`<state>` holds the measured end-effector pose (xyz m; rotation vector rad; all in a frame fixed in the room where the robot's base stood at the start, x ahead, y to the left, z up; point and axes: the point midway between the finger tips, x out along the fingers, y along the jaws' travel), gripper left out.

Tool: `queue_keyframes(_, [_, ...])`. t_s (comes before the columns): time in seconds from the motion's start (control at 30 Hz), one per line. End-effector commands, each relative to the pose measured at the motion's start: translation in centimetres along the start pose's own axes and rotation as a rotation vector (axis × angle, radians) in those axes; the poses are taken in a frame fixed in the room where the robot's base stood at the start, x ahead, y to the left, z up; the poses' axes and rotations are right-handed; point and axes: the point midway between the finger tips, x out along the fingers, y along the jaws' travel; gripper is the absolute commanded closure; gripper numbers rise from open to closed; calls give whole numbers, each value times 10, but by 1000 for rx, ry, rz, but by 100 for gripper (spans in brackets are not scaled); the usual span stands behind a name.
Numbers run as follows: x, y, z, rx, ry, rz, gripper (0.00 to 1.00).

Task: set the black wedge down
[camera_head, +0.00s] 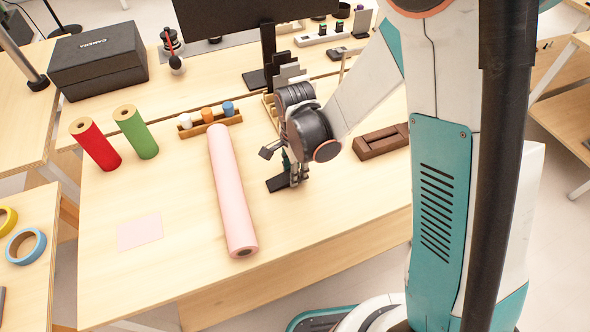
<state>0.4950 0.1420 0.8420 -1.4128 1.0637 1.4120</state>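The black wedge (277,184) is a small dark piece at the fingertips of my gripper (296,177), right of the pink roll. It sticks out to the left of the fingers, which appear shut on it. My gripper points down over the middle of the light wooden table (335,232). The fingers hide part of the wedge. I cannot tell whether the wedge touches the tabletop or hangs just above it. A flat pale pink square (140,232) lies at the table's front left, apart from the wedge.
A long pink roll (232,190) lies left of my gripper. A rack with small bottles (208,120) and a grey-slotted holder (287,75) are behind. A brown wooden tray (380,142) is right. The front right is clear.

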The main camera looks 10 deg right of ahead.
Motion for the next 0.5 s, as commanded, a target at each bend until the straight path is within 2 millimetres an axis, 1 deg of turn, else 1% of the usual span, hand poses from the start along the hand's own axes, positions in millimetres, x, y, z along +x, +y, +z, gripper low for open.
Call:
queue_keyframes(0.1, [4,0,0,0,0,0,91])
queue_keyframes(0.13, [4,0,0,0,0,0,65])
queue_keyframes(0.17, [3,0,0,0,0,0,58])
queue_keyframes(0.2, [3,0,0,0,0,0,49])
queue_keyframes(0.23, [3,0,0,0,0,0,47])
queue_keyframes(0.5, [3,0,0,0,0,0,47])
